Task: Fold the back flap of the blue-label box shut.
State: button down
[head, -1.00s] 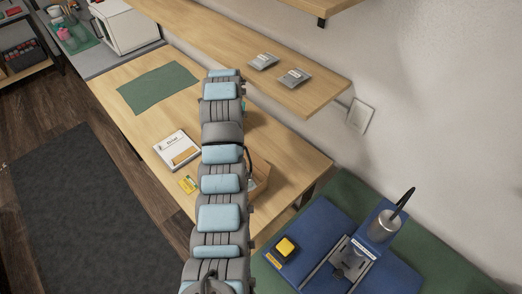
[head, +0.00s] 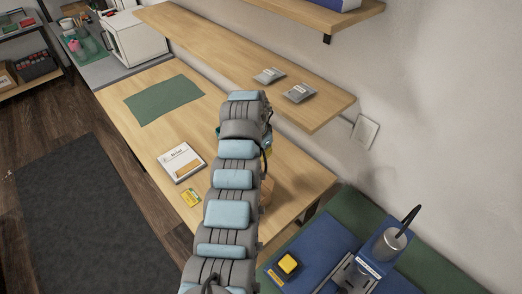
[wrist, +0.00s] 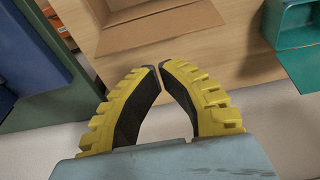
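In the wrist view an open brown cardboard box (wrist: 125,5) lies at the top, with a flap (wrist: 160,27) spread toward my gripper. No blue label shows on it, so I cannot tell whether it is the blue-label box. My gripper (wrist: 158,66) has yellow-backed, dark fingers with tips nearly meeting and nothing between them. The tips appear just below the flap's edge in the picture; contact cannot be told. In the head view my arm hides most of the cardboard box (head: 268,190) on the wooden bench.
A teal open container (wrist: 296,30) is at the right of the wrist view. On the bench (head: 150,140) lie a green mat (head: 163,100), a white labelled box (head: 181,162) and a yellow card (head: 191,198). A shelf (head: 215,60) with grey packets overhangs the bench's back.

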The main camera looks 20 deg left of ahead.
jog(key=shift+w+d+f, duration=0.1)
jog(key=shift+w+f, duration=0.1)
jog(key=shift+f, duration=1.25)
jog(key=shift+w+d+f, duration=0.1)
jog(key=shift+w+f, duration=0.1)
jog(key=shift+f, duration=1.25)
jog(key=shift+r, duration=0.1)
jog(key=shift+s, duration=0.1)
